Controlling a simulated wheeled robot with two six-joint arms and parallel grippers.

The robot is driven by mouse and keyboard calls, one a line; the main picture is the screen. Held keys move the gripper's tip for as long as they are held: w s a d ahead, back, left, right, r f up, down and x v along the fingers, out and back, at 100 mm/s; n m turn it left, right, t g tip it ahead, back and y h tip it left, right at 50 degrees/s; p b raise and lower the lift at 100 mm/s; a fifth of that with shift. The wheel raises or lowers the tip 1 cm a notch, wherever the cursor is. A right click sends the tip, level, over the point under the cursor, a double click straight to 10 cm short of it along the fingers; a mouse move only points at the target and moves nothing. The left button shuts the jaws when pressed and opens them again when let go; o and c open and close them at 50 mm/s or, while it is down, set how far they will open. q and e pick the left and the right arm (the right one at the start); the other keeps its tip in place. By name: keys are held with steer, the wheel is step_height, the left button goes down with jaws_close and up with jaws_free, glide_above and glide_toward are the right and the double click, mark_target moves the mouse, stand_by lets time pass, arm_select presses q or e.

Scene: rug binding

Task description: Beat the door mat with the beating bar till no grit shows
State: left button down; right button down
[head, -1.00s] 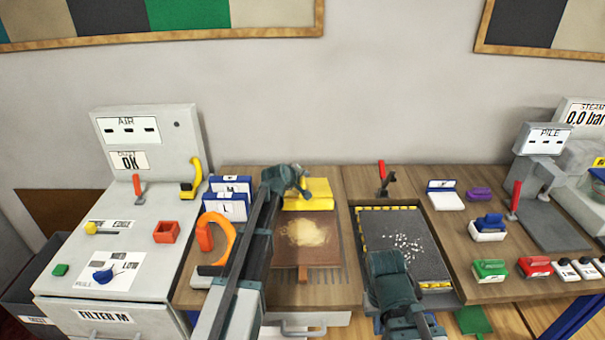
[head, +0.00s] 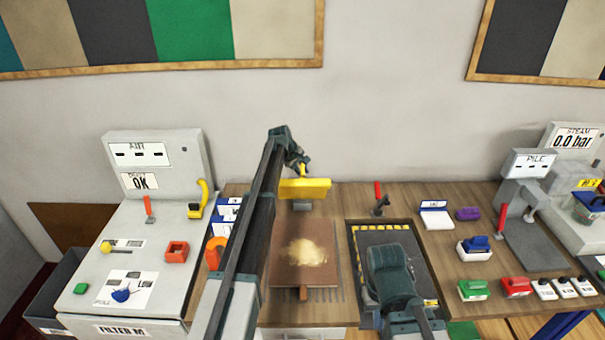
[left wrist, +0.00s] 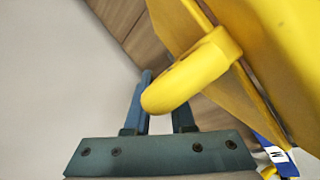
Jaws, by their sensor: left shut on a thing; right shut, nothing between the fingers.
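The brown door mat (head: 285,278) lies on the bench, with a pale sandy patch of grit (head: 306,252) spread over its middle. My left gripper (head: 303,170) is shut on the handle of the yellow beating bar (head: 305,189). The bar is held up at the far edge of the mat, apart from the grit. In the left wrist view the yellow handle (left wrist: 190,75) runs between the fingers, and the broad bar fills the right side. My right gripper (head: 395,285) is shut and empty over the dark tray; its fingertips are mostly hidden.
The dark tray (head: 354,250) with yellow edging lies right of the mat, partly covered by my right arm. A grey cabinet (head: 95,255) with an orange tape loop (head: 214,252) beside it stands left. Several coloured brushes and blocks (head: 474,290) crowd the right bench.

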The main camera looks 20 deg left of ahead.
arm_select(q)
steer(key=shift+w+a+r, duration=0.1)
steer(key=shift+w, duration=0.3)
steer(key=c, duration=0.8)
jaws_free()
steer(key=shift+o, duration=0.2)
steer(key=shift+s+r, duration=0.1)
steer(key=shift+s, duration=0.05)
steer(key=p+v, duration=1.2)
steer(key=v, duration=0.1)
steer(key=shift+r, duration=0.25)
